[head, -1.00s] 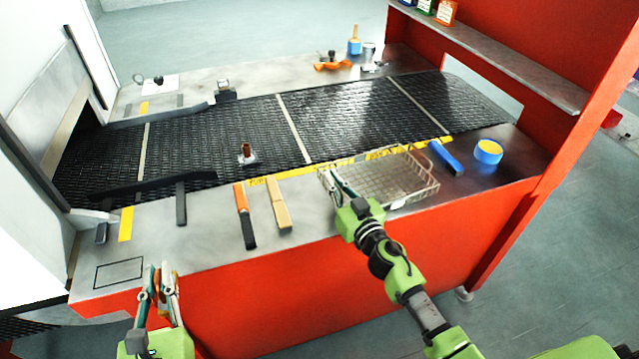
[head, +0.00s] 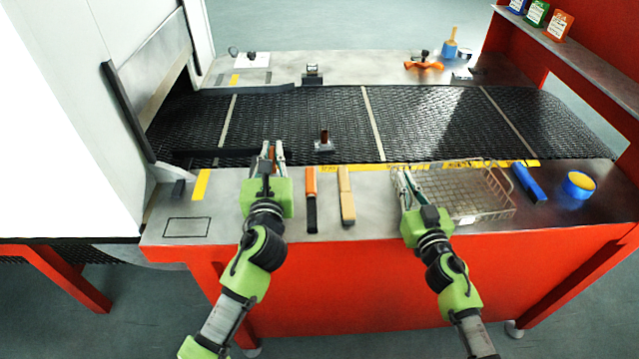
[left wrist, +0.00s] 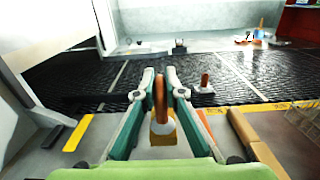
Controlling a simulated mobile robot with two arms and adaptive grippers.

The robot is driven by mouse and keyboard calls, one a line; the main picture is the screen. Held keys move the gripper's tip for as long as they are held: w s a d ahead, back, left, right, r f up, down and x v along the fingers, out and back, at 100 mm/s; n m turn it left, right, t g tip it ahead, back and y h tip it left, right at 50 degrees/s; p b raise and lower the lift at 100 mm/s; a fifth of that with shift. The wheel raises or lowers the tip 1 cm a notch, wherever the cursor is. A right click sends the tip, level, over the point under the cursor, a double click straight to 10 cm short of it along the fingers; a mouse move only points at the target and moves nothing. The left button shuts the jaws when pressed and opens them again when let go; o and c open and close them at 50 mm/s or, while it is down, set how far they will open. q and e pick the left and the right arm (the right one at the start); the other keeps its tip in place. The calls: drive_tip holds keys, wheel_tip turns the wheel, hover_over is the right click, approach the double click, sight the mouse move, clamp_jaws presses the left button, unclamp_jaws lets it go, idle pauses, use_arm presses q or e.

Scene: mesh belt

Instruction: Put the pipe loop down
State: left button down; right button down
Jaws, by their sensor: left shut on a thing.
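The copper-coloured pipe loop (left wrist: 161,98) stands upright between the fingertips of my left gripper (left wrist: 160,88), which is shut on it. In the head view, my left gripper (head: 271,152) is over the near ledge close to the belt's front edge, and the pipe loop is mostly hidden by the fingers. Whether the loop touches anything below is unclear. My right gripper (head: 403,180) is at the left end of the wire basket (head: 490,214); I cannot tell whether its fingers are apart or closed.
The black mesh belt (head: 430,125) runs behind the ledge. A copper piece on a pale base (head: 324,140) stands on it. An orange-handled tool (head: 311,195) and a tan block (head: 346,195) lie right of my left gripper. A black-outlined rectangle (head: 187,227) on the ledge is empty.

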use_arm(q)
wheel_tip(320, 180, down, 10)
drive_tip(key=shift+r, duration=0.15)
idle(0.4)
drive_tip(key=c, duration=2.5)
unclamp_jaws()
drive_tip(key=shift+s+f, duration=0.1)
drive_tip(key=shift+f, duration=0.15)
drive_tip(key=o, duration=0.4)
drive_tip(key=shift+r, duration=0.1)
